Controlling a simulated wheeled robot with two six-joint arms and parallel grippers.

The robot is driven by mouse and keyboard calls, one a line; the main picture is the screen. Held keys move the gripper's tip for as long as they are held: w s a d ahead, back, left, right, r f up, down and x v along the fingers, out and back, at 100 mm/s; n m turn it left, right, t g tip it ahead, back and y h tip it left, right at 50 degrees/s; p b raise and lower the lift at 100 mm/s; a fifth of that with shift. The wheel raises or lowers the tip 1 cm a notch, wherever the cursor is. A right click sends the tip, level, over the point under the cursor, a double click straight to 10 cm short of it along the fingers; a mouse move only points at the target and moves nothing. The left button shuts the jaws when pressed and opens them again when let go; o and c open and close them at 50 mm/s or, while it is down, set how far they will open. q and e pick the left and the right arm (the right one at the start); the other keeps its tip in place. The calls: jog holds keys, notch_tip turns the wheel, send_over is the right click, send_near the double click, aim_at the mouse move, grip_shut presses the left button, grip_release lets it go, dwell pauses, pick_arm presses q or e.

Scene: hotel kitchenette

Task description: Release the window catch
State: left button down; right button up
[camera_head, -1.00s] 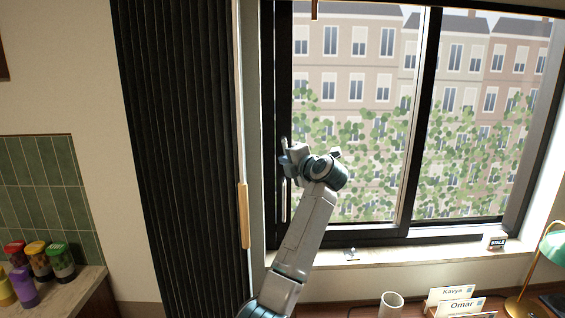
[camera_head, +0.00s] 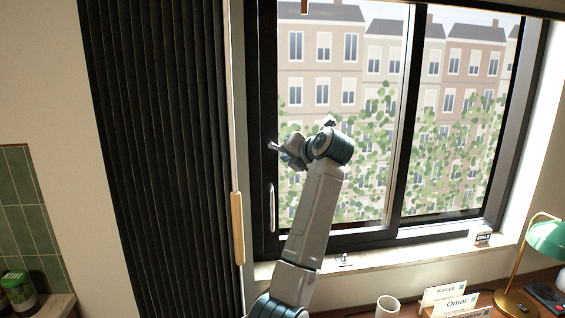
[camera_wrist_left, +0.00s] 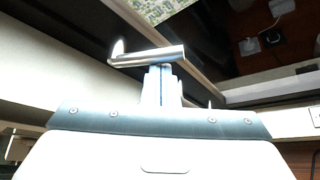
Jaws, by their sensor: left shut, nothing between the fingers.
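The window handle (camera_head: 271,208), a slim silver upright bar, is on the dark left frame of the window (camera_head: 263,120) in the head view. My left gripper (camera_head: 273,146) is shut and empty, pointing left, and shows just above the handle's top end. In the left wrist view its narrow fingers (camera_wrist_left: 162,85) end at a silver bar (camera_wrist_left: 148,56) that crosses the view and looks like the handle. I cannot tell whether they touch. My right gripper is in neither view.
A black pleated curtain (camera_head: 160,150) with a wooden pull (camera_head: 237,228) hangs left of the window. The sill (camera_head: 400,256) holds a small metal piece (camera_head: 344,260) and a black sign (camera_head: 482,238). Below stand a white mug (camera_head: 387,306), name cards (camera_head: 443,293) and a green lamp (camera_head: 547,236).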

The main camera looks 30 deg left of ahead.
pick_arm(q)
jog(key=shift+w+d+r, duration=0.1)
jog(key=shift+r, duration=0.5)
jog(key=shift+w+d+r, duration=0.1)
jog(key=shift+r, duration=0.45)
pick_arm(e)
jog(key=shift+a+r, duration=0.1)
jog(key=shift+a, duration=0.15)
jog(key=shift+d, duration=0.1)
pick_arm(q)
jog(key=shift+r, duration=0.1)
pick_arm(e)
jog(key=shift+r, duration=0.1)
